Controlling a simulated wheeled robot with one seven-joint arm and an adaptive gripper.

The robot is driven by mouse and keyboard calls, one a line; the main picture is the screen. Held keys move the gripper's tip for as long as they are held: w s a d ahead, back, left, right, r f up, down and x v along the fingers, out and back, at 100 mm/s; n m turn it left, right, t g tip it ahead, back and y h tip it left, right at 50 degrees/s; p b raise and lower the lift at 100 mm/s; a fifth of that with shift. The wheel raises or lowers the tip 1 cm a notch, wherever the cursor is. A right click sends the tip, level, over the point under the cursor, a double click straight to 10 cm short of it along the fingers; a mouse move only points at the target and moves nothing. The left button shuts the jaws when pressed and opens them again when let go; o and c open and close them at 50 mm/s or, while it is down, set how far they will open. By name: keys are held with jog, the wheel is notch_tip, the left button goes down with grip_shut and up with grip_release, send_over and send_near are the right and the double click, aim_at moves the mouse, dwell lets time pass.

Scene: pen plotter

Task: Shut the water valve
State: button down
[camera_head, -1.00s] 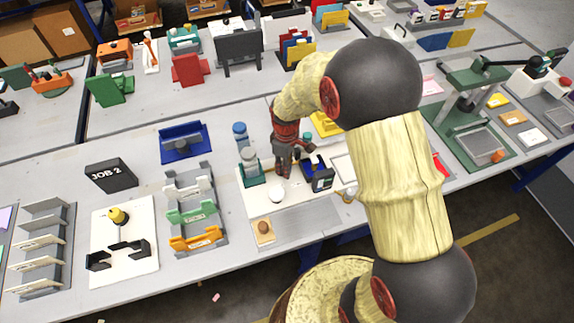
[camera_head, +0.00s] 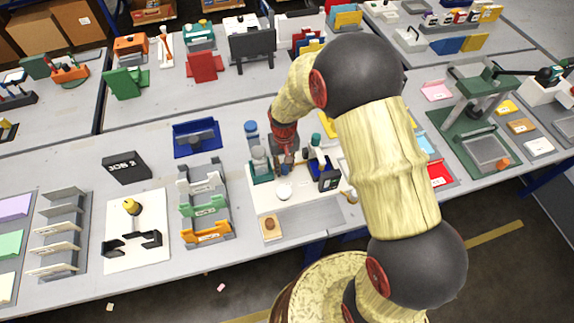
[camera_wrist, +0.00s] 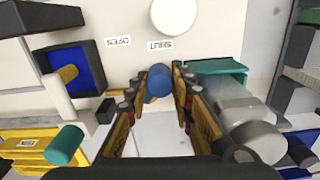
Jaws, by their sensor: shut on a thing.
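A blue round knob (camera_wrist: 159,82) stands between my fingertips in the wrist view, and I take it to be the valve's handle. My gripper (camera_wrist: 160,95) is shut on it. White labels reading SHUT (camera_wrist: 160,44) and OPEN (camera_wrist: 118,41) lie on the white board beside the knob, upside down in this view. The knob is nearer the SHUT label. In the head view my gripper (camera_head: 286,160) is low over the white board (camera_head: 300,200). There the knob is hidden or too small to make out.
A black box with a blue face (camera_wrist: 70,70) stands on one side of my gripper. A grey cylinder (camera_wrist: 235,110) in a teal holder stands close on the other side. A white round piece (camera_head: 284,192) is on the board's near part.

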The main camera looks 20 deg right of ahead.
aim_at(283, 165)
jog(key=shift+w+a+m, duration=0.2)
jog(key=shift+w+m, duration=0.05)
jog(key=shift+m, duration=0.55)
jog(key=c, duration=1.6)
grip_release()
jog(key=shift+o, duration=0.3)
jog(key=shift+r, duration=4)
